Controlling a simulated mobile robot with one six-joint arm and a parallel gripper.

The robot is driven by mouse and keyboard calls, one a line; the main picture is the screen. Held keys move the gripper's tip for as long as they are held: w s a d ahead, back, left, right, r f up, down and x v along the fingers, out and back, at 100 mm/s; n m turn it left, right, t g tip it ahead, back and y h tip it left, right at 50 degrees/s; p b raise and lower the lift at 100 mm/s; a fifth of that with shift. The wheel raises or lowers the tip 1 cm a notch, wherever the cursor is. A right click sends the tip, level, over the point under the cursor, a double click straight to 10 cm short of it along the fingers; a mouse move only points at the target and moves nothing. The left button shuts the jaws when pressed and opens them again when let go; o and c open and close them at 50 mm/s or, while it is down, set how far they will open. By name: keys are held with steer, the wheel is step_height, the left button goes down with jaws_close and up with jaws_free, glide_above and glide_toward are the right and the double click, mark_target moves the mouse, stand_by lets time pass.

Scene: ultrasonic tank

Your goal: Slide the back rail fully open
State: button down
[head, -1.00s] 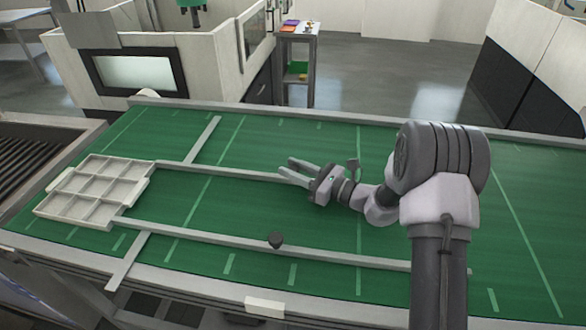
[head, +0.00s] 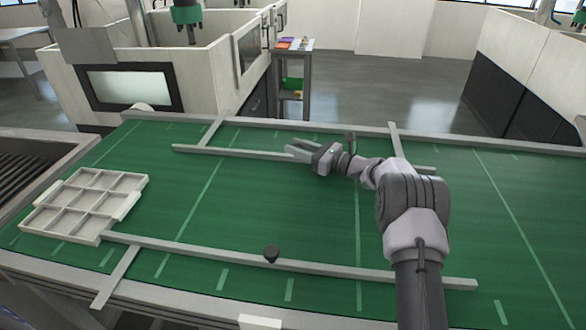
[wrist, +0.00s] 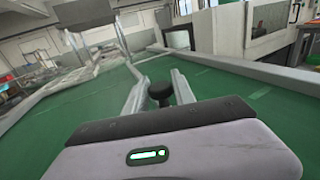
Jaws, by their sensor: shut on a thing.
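The back rail (head: 235,153) is a long grey bar across the far part of the green belt, close to the back edge. Its left end stands apart from the tray. My gripper (head: 298,150) is at the middle of this rail, fingers pointing left. In the wrist view a black knob (wrist: 160,91) stands between the two fingers, and my gripper is shut on it. The body of my gripper hides part of the rail.
The white compartment tray (head: 68,228) sits at the left, beside the front rail (head: 350,270), which has its own black knob (head: 271,253). The belt (head: 250,205) between the rails is clear. A grey edge (head: 270,122) bounds the back.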

steer(key=w+b, duration=0.1)
steer(key=w, duration=0.1)
steer(key=w+d+b, duration=0.1)
steer(key=w+b, duration=0.1)
steer(key=shift+w+f, duration=0.15)
steer(key=shift+w, duration=0.25)
steer(key=shift+w+r, duration=0.1)
steer(key=shift+r, duration=0.25)
steer(key=c, duration=1.3)
jaws_free()
steer(key=shift+w, duration=0.1)
steer(key=shift+o, duration=1.1)
steer(key=shift+w+d+f, duration=0.1)
steer(key=shift+w+f, duration=0.05)
steer(key=shift+f, duration=0.05)
steer(key=p+v, duration=0.5)
steer(key=v, duration=1.2)
steer(key=shift+d, duration=0.2)
